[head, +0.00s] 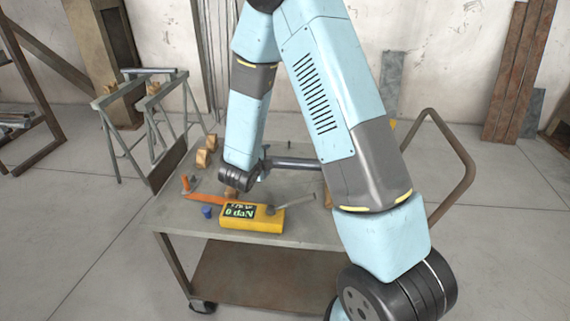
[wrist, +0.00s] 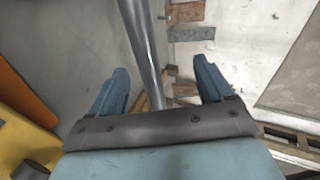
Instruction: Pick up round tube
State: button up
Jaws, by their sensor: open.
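The round tube (head: 295,163) is a grey metal cylinder above the cart top in the head view; my arm hides its right part. In the wrist view, the tube (wrist: 146,45) runs from the top edge down between my two blue fingers and passes out of sight behind the palm edge. My gripper (wrist: 160,68) is open, with a finger on each side of the tube and visible gaps to it. In the head view, my gripper (head: 264,170) is at the tube's left end, small and partly hidden. I cannot tell how deep the tube sits between the fingers.
On the cart (head: 180,222) stand a yellow force gauge (head: 262,222), an orange-handled tool (head: 207,199), a blue cap (head: 207,212) and wooden blocks (head: 203,157). Trestles (head: 150,110) stand behind left. The cart's handle (head: 468,165) rises at right.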

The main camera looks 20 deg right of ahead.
aim_at(282, 165)
notch_tip(282, 165, down, 4)
jog(key=s+d+m+h, duration=0.1)
jog(key=s+m+h, duration=0.1)
jog(key=s, duration=0.1)
jog(key=shift+h, duration=0.4)
jog(key=x, duration=0.8)
jog(key=shift+w+d+f, duration=0.1)
jog(key=shift+w+f, duration=0.2)
jog(key=shift+f, duration=0.05)
jog(key=shift+w+a+x, duration=0.1)
jog(key=shift+a+x, duration=0.05)
jog(key=shift+x, duration=1.2)
jog(key=shift+w+a+x, duration=0.15)
jog(key=shift+x, duration=1.2)
jog(key=shift+f, duration=0.15)
grip_shut()
